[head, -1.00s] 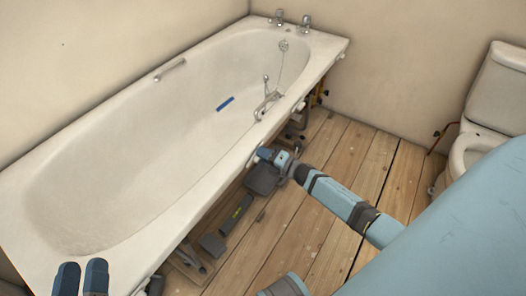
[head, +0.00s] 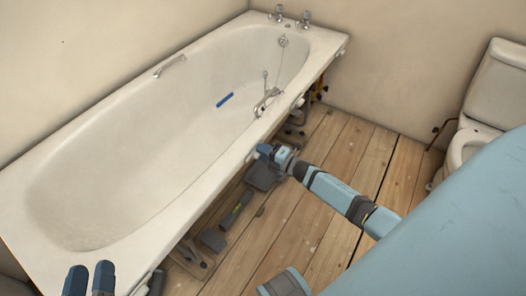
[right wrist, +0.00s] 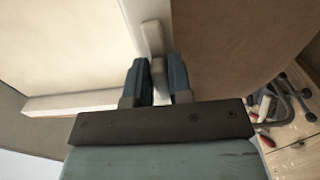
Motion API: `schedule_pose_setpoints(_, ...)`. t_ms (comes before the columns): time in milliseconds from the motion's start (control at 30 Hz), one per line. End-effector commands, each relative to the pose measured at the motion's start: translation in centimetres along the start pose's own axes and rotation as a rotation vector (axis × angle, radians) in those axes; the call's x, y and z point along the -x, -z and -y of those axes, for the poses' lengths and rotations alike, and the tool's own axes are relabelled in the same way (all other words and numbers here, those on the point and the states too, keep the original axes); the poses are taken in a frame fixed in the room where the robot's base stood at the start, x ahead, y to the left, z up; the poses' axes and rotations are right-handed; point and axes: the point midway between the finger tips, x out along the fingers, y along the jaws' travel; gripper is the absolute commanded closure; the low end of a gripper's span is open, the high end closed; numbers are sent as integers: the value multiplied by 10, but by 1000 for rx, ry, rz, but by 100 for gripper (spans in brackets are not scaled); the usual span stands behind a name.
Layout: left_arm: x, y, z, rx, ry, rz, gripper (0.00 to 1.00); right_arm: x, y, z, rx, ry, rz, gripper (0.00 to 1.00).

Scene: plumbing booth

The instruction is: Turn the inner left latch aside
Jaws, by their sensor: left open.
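My right gripper (head: 265,151) is at the outer edge of the bath (head: 60,225), about midway along its long side. In the right wrist view the two blue fingers (right wrist: 159,78) stand on both sides of a pale latch (right wrist: 153,38). The latch's lower part fills the narrow gap between them, and its upper part sticks out beyond the fingertips, roughly upright in the picture. In the head view the gripper and the rim hide this latch. My left gripper (head: 90,279) is open and empty above the near end of the bath rim.
Under the bath edge, a dark grey tool with a long handle (head: 236,212) lies on the floorboards (head: 345,150). Pipes (head: 297,125) show under the far end. A toilet (head: 487,120) stands at the right. The boards between are mostly clear.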

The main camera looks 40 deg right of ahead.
Motion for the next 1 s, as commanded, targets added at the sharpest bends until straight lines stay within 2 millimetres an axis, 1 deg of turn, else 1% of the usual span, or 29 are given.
schedule_pose_setpoints(33,0,0,0,1,0,-1,57,0,0,0,0,1,0,68)
schedule_pose_setpoints(67,0,0,0,1,0,-1,57,0,0,0,0,1,0,61)
schedule_pose_setpoints(100,0,0,0,1,0,-2,57,0,0,0,0,1,0,57)
schedule_pose_setpoints(367,-2,2,0,-1,-2,-6,57,1,0,0,1,0,0,57)
schedule_pose_setpoints(467,-2,4,0,-3,-2,-5,57,7,0,0,0,1,1,57)
schedule_pose_setpoints(567,-2,4,1,-9,3,9,57,22,0,0,0,3,1,57)
schedule_pose_setpoints(633,-2,2,3,-15,10,31,57,36,1,-1,0,3,0,57)
schedule_pose_setpoints(800,4,-19,11,-24,38,123,57,76,0,-1,0,3,0,57)
schedule_pose_setpoints(900,9,-29,16,-28,58,169,57,98,0,-1,0,4,0,57)
schedule_pose_setpoints(1000,12,-37,19,-30,69,202,57,116,0,-1,0,3,1,57)
